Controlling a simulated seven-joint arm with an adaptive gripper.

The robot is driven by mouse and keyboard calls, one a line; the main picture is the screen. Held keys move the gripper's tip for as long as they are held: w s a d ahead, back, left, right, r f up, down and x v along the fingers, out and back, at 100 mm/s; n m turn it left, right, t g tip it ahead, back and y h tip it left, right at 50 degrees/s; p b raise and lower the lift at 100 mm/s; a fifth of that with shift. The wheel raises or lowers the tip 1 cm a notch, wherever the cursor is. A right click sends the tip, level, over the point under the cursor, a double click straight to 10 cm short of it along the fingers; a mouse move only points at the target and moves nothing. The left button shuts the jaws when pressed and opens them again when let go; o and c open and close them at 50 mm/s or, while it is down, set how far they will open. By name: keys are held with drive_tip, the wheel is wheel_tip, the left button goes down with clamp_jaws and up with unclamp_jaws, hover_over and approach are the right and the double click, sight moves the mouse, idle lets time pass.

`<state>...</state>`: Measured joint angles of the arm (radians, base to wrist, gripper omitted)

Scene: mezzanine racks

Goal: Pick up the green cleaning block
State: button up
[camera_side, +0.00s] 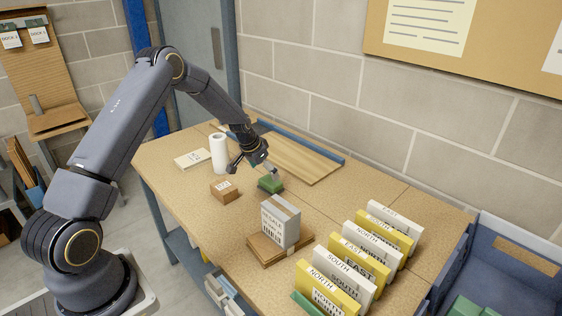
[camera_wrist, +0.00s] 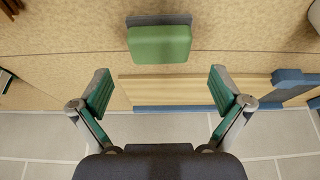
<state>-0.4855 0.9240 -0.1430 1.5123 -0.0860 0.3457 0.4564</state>
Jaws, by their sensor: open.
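The green cleaning block (camera_side: 271,184) lies on the tan worktop, near its middle in the side view. It is a small green block with a dark grey layer along one side, seen clearly in the wrist view (camera_wrist: 160,44). My gripper (camera_side: 259,169) is just above and beside the block in the side view. In the wrist view my gripper (camera_wrist: 160,89) has its two green-padded fingers wide apart, with nothing between them. The block lies beyond the fingertips there, roughly centred between them. I cannot tell the exact height gap.
A small brown box (camera_side: 224,190) and a white roll (camera_side: 218,154) stand left of the block. A grey-white carton (camera_side: 281,222) on brown cardboard and several upright yellow and white folders (camera_side: 358,262) stand nearer the camera. A wooden board with blue edging (camera_side: 298,158) lies behind.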

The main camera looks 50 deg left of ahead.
sight(269, 181)
drive_tip(key=x, duration=0.7)
drive_tip(key=c, duration=1)
